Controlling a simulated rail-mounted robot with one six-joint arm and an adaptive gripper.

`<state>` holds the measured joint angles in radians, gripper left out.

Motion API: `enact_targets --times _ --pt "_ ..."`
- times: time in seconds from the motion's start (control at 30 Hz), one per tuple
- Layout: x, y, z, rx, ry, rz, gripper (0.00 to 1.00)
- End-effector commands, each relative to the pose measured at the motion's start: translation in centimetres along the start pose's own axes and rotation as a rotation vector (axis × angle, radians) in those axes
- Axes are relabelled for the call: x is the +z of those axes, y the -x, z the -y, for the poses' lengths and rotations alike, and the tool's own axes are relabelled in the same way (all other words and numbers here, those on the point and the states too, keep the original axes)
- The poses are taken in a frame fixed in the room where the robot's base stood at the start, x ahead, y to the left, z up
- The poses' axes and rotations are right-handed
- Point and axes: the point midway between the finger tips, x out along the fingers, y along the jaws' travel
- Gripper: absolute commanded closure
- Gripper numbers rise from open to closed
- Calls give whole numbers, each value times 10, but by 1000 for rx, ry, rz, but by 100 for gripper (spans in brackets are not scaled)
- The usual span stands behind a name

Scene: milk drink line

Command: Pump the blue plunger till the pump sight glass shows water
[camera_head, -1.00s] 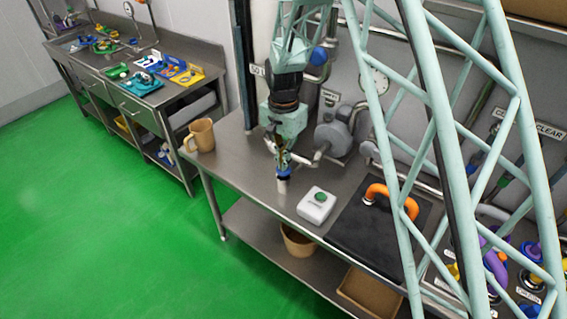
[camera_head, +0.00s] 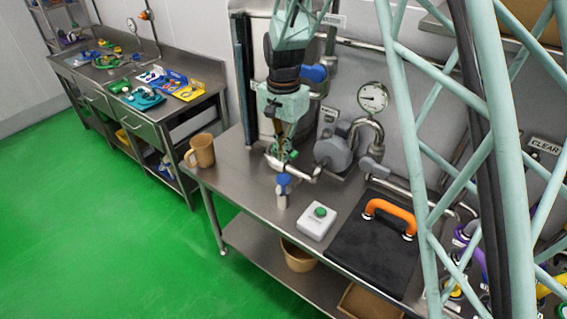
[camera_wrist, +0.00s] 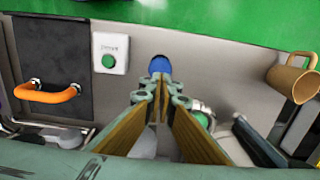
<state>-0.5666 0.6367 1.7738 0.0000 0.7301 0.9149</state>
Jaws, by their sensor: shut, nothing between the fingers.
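The blue plunger (camera_head: 283,180) stands upright on a short metal cylinder (camera_head: 282,199) near the front edge of the steel bench. In the wrist view the blue plunger (camera_wrist: 160,64) shows just beyond my fingertips. My gripper (camera_head: 283,154) points down above the plunger, shut and empty, apparently with a gap between them. Its fingers (camera_wrist: 160,92) also show in the wrist view. A round fitting with a green centre (camera_wrist: 203,118) lies beside the fingers; I cannot tell whether it is the sight glass or whether it shows water.
A grey pump body (camera_head: 332,152) and a dial gauge (camera_head: 373,97) stand behind. A white box with a green button (camera_head: 317,221) and a black lid with an orange handle (camera_head: 390,215) lie right. A tan mug (camera_head: 201,150) stands left.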

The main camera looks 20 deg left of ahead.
Motion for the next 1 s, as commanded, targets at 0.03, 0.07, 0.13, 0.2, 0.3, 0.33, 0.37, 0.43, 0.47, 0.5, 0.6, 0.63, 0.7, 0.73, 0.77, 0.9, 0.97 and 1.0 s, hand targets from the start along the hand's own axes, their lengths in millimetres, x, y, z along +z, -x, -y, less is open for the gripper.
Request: enact_targets --times 0.03,0.07,0.13,0.2,0.3,0.33,0.37,0.43,0.47,0.5,0.6,0.63,0.7,0.73,0.77,0.9,0.97,1.0 --pt "0 6 0 -1 0 -1 100" --pt "0 9 0 -1 0 -1 100" --pt "0 15 1 -1 0 -1 100" --pt "0 20 0 -1 0 0 100" --pt "0 25 0 0 0 0 100" --pt "0 25 0 0 0 0 100" --pt "0 26 0 0 0 0 100" --pt "0 27 0 0 0 0 100" --pt "0 27 0 0 0 0 100" --pt "0 27 0 0 0 0 100" --pt "0 27 0 0 0 0 100" --pt "0 27 0 0 0 0 100" --pt "0 27 0 0 0 0 100" --pt "0 27 0 0 0 0 100" --pt "0 27 0 0 0 0 100" --pt "0 27 0 0 0 0 100" --pt "0 27 0 0 0 0 100" --pt "0 27 0 0 0 0 100"
